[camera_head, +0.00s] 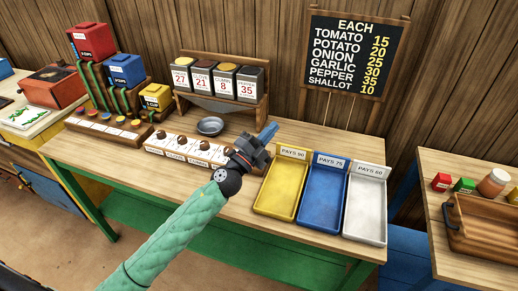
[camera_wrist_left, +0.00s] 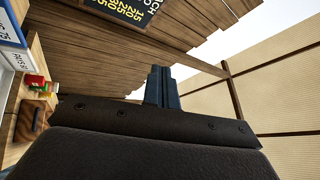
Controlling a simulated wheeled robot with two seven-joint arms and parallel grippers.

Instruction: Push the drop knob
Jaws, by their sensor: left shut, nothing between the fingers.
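A white panel (camera_head: 152,148) with several round brown knobs (camera_head: 181,139) lies on the table, with labels such as CLOVE and CUMIN along its front. I cannot tell which of them is the drop knob. My left gripper (camera_head: 268,132) is shut and empty, just right of the panel and above the table. Its dark arm end hides the panel's right end and any knob there. In the left wrist view the shut blue-grey fingers (camera_wrist_left: 161,87) point at the plank wall, touching nothing. My right gripper is not in view.
A metal bowl (camera_head: 210,126) stands under a rack of numbered bins (camera_head: 225,80). Yellow (camera_head: 262,207), blue (camera_head: 316,226) and white (camera_head: 365,235) trays stand right of my gripper. A row of coloured buttons (camera_head: 104,133) is at left. A price board (camera_head: 353,60) stands behind.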

